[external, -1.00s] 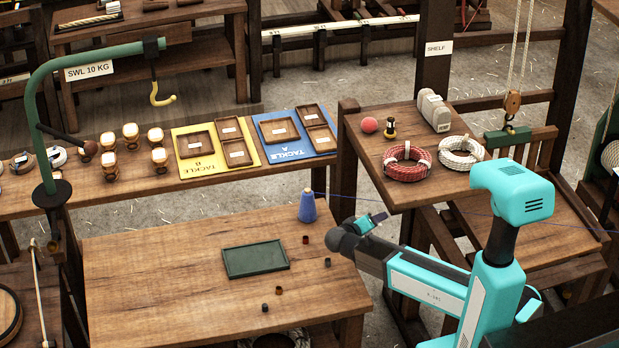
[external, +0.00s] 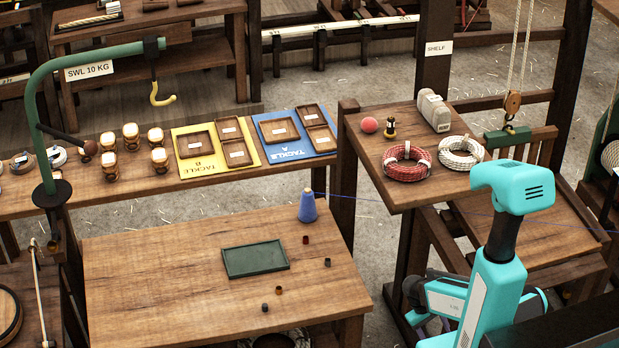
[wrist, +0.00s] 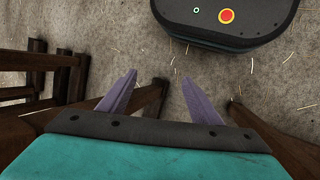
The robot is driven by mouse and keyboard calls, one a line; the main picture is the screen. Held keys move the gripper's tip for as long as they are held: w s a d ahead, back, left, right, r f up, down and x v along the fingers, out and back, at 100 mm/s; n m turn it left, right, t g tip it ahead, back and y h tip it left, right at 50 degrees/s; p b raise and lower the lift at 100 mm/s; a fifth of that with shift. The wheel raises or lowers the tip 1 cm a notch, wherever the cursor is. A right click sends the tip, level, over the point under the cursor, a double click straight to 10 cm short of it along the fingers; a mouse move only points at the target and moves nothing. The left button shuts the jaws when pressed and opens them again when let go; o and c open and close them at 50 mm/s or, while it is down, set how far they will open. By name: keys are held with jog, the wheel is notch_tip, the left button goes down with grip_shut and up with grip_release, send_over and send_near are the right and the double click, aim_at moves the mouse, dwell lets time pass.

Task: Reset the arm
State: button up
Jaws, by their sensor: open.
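My arm is folded in close to my teal base column in the external view, clear of the workbench (external: 180,270). My gripper (wrist: 160,95) is open in the wrist view.
A green tray (external: 255,259), a blue spool (external: 307,207) and several small dark pieces are on the workbench. The shelf (external: 365,150) holds a red rope coil (external: 406,162), a white coil (external: 461,152) and a red ball (external: 369,125). Wooden legs (wrist: 150,100) flank the fingers.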

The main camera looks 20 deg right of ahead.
jog(key=s+a+f+g+y, duration=0.1)
jog(key=s+f+y, duration=0.1)
jog(key=s, duration=0.5)
jog(key=s+a+f+g+y, duration=0.1)
jog(key=s+f+g+y, duration=0.1)
jog(key=s, duration=0.5)
jog(key=shift+f+m, duration=0.4)
